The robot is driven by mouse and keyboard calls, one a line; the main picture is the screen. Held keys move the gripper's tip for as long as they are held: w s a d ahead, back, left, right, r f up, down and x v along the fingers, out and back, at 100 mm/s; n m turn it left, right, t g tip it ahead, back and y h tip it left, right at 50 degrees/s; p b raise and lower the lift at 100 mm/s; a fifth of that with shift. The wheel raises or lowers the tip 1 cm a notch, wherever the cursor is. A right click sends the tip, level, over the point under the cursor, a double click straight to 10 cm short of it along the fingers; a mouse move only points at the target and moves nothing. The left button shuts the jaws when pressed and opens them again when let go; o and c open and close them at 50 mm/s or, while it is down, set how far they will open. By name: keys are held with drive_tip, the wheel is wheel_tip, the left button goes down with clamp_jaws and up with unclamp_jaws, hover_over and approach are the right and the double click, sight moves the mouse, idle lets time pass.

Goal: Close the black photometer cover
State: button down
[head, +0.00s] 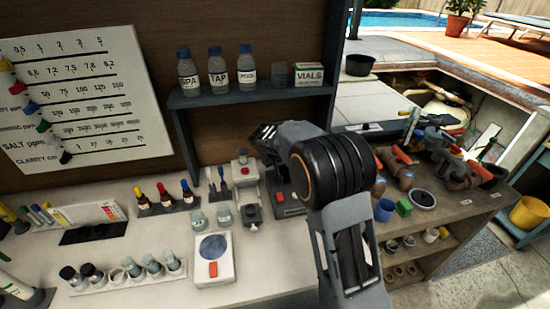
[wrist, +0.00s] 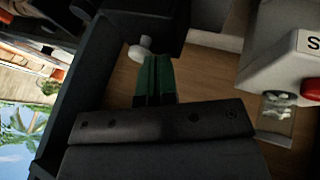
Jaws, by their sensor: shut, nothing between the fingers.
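The photometer (head: 288,197), a dark box with a red patch on its front, stands on the bench beside a white device. My arm hides part of it in the head view, and I cannot make out its cover clearly there. My gripper (wrist: 156,62) shows in the wrist view with its green fingers together and empty. A white rounded knob (wrist: 140,49) lies by the fingertips, below a dark block (wrist: 152,20) that I cannot identify for sure. I cannot tell whether the fingers touch either one.
A white device (head: 246,183) stands left of the photometer; a white housing with a red button (wrist: 311,91) shows in the wrist view. A shelf (head: 240,93) with bottles and a vials box (head: 309,75) is above. A scale (head: 213,258) and vial rack (head: 130,275) occupy the front bench.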

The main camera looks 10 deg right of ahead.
drive_tip(key=shift+d, duration=0.1)
drive_tip(key=d+b, duration=0.2)
drive_tip(key=d, duration=0.9)
drive_tip(key=shift+d, duration=0.15)
